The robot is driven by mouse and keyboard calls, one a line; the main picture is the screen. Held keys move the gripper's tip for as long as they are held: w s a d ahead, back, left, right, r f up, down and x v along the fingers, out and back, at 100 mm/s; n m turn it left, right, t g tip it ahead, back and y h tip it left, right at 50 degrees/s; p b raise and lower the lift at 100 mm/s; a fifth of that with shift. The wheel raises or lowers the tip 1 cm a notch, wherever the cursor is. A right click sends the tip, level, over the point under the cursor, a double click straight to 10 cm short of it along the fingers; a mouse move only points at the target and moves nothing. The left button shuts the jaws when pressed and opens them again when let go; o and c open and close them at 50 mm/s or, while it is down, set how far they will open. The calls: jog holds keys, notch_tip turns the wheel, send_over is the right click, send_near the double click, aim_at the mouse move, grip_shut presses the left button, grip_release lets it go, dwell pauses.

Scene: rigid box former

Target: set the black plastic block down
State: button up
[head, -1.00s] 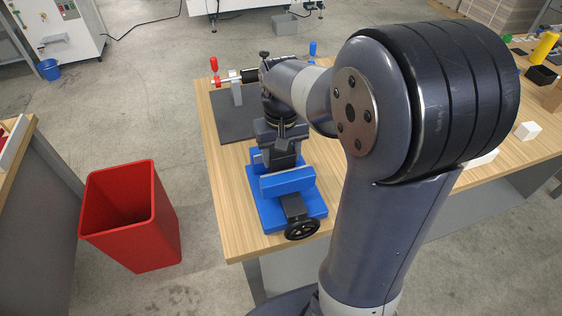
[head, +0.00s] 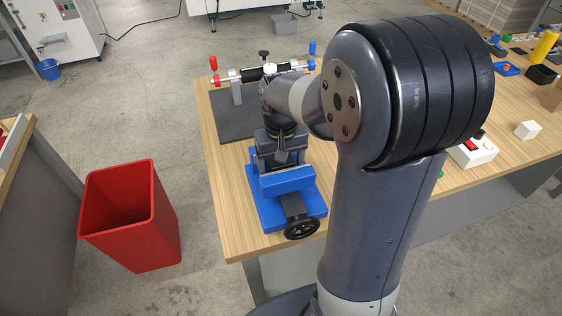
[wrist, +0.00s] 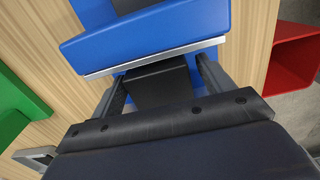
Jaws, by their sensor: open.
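The black plastic block (wrist: 157,84) shows in the wrist view between the two fingers of my gripper (wrist: 161,86). It lies right beside the grey-faced edge of a blue vise jaw (wrist: 150,38). The fingers stand apart on either side of the block, and its lower part is hidden by the gripper body. In the head view my gripper (head: 282,156) is low over the blue vise (head: 265,205), at the back of the front jaw. The block cannot be made out clearly there. Whether it rests on the vise bed is hidden.
The vise has a black handwheel (head: 302,228) near the table's front edge. Behind it are a dark mat (head: 235,123) and a fixture with red and blue handles (head: 262,72). A red bin (head: 130,215) stands left of the table. A white control box (head: 473,152) is on the right.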

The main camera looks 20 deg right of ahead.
notch_tip(320, 180, up, 12)
jog(key=shift+r+p, duration=0.15)
jog(key=shift+p, duration=0.3)
